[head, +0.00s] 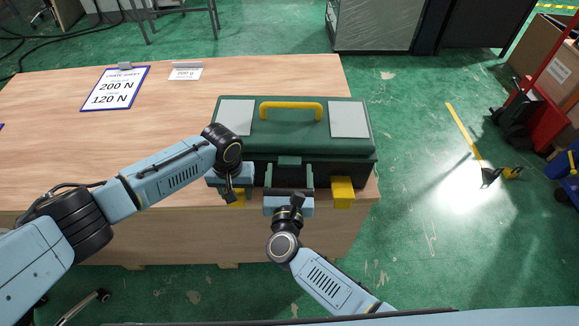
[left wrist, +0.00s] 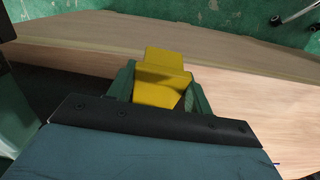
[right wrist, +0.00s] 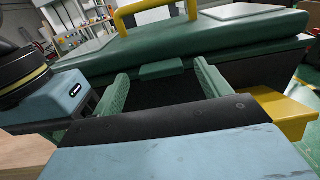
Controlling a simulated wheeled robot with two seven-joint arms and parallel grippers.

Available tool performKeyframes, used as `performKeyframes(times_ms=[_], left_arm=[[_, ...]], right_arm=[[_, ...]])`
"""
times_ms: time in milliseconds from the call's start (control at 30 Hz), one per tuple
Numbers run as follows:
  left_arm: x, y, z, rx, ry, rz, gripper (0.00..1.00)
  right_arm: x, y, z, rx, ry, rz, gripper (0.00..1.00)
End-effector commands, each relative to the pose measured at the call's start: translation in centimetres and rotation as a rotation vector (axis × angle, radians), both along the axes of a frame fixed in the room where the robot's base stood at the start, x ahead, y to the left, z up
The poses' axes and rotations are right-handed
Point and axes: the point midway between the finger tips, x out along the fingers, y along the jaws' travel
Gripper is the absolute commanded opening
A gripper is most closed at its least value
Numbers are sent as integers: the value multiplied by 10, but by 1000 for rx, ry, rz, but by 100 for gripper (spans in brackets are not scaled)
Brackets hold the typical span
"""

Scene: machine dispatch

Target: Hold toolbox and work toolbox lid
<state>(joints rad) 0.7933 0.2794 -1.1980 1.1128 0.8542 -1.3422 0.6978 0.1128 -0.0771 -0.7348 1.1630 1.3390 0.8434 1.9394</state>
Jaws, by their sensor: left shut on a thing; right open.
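A green toolbox (head: 345,140) with a dark body and a yellow top handle (head: 291,106) stands at the table's front right edge, lid down. A green latch tab (head: 289,161) sits at the lid's front middle; it also shows in the right wrist view (right wrist: 161,69). Yellow brackets stick out at the front, one on the right (head: 342,192) and one on the left (left wrist: 158,85). My left gripper (left wrist: 157,88) is shut on the left yellow bracket. My right gripper (head: 289,178) is open, its two green fingers spread in front of the toolbox just below the latch tab, with nothing between them.
The wooden table (head: 120,165) is mostly clear to the left. A clipboard (head: 115,88) reading 200 N and 120 N and a small 200 g card (head: 186,71) lie towards the back. Open green floor is to the right, with a red hand truck (head: 545,95) farther off.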

Motion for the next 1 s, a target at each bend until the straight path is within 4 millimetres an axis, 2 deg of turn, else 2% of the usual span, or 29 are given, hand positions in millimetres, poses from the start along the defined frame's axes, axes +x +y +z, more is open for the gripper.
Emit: performKeyframes(times_ms=[200, 500, 1000], left_arm=[[0, 0, 0, 0, -1, 0, 0], [1, 0, 0, 0, -1, 0, 0], [1, 0, 0, 0, -1, 0, 0]], right_arm=[[17, -1, 0, 0, -1, 0, 76], [18, -1, 0, 0, 0, 0, 76], [18, -1, 0, 0, 0, 0, 13]])
